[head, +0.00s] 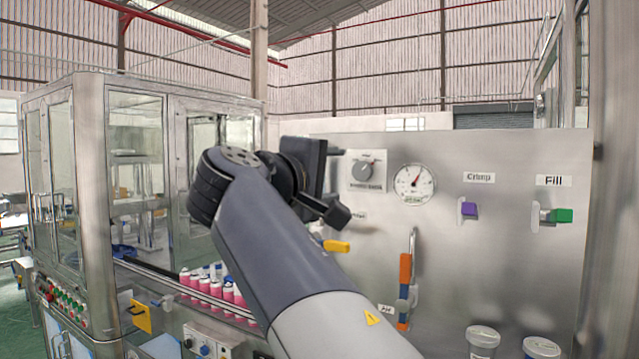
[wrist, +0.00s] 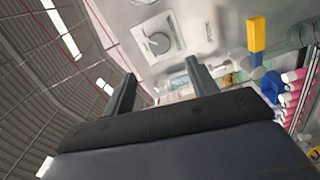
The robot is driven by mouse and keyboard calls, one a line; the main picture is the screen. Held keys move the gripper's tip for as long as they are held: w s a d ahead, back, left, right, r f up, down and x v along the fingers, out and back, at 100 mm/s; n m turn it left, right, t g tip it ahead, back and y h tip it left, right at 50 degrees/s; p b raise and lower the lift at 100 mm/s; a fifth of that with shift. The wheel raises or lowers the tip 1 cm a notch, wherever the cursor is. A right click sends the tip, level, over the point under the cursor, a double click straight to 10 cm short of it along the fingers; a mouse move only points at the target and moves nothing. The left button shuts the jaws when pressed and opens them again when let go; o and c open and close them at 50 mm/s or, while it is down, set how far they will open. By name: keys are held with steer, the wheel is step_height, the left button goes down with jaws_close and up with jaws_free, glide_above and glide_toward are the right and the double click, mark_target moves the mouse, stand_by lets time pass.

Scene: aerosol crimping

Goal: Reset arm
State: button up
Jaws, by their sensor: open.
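My arm reaches up across the middle of the head view, in front of the steel control panel (head: 480,260). My gripper (head: 340,185) is at the arm's far end, partly hidden behind the wrist. In the wrist view both fingers of my gripper (wrist: 160,85) stand well apart with nothing between them. The panel carries a rotary selector knob (head: 367,168), which also shows beyond the fingers in the wrist view (wrist: 158,43). My gripper seems apart from the panel, though the exact gap cannot be told.
Pink aerosol cans (head: 212,288) stand in a row left of my arm, beside a glass-walled machine (head: 135,170). The panel has a gauge (head: 414,184), a yellow handle (head: 337,246), an orange handle (head: 405,270), a purple valve (head: 468,209) and a green valve (head: 562,215). Lidded containers (head: 483,340) stand lower right.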

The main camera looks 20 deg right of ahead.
mark_target(360, 172)
steer(key=p+x, duration=0.3)
steer(key=x, duration=0.7)
steer(key=shift+w+d, duration=0.25)
steer(key=shift+d, duration=0.1)
